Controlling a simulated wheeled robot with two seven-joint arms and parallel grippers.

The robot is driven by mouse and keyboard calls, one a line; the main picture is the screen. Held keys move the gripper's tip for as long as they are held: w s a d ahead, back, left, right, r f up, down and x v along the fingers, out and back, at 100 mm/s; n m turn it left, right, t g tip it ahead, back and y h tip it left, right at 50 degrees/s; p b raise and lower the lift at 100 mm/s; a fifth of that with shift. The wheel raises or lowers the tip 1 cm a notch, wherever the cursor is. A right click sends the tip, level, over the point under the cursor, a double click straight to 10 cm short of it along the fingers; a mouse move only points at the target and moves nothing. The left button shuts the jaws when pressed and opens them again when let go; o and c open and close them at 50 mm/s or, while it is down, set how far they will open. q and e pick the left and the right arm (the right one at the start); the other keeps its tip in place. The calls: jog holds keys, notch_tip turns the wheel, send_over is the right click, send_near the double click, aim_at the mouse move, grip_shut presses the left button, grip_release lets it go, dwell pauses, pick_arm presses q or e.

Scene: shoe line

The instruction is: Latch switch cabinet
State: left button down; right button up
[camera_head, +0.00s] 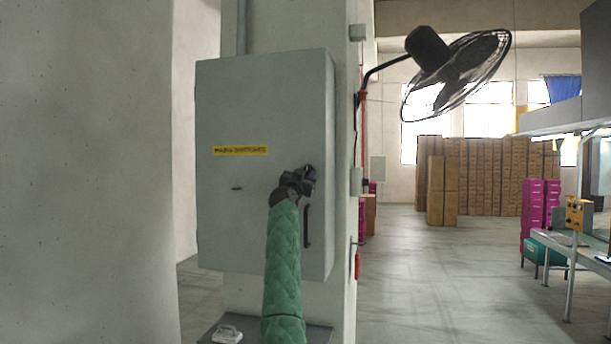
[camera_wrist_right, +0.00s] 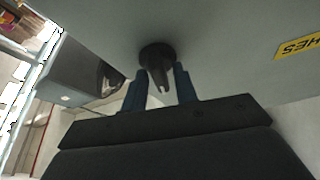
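The grey switch cabinet (camera_head: 230,110) is mounted on a pillar, and its door looks closed. It carries a yellow label (camera_head: 240,150), a dark vertical handle (camera_head: 307,226) and a small dark mark at the left. My right gripper (camera_head: 307,178) is in front of the door's right half, above the handle. In the right wrist view, a dark latch knob (camera_wrist_right: 158,62) sticks out from the door between the two fingers of the right gripper (camera_wrist_right: 160,80). The fingers are apart, with narrow gaps seen beside the knob. The left gripper is not in view.
A pale wall stands close at the left. A fan (camera_head: 455,75) juts out to the right of the pillar. Brown boxes (camera_head: 490,175) are stacked at the back, and a workbench (camera_head: 570,245) stands at the right. The floor between is open.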

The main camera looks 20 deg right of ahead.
jog(key=shift+n, duration=0.4)
jog(key=n+y, duration=0.1)
jog(key=n, duration=0.1)
jog(key=n+t, duration=0.1)
jog(key=shift+r+n+t+y, duration=0.1)
jog(key=shift+n+t+y, duration=0.2)
jog(key=shift+n+y, duration=0.1)
jog(key=o, duration=0.7)
jog(key=shift+c, duration=0.2)
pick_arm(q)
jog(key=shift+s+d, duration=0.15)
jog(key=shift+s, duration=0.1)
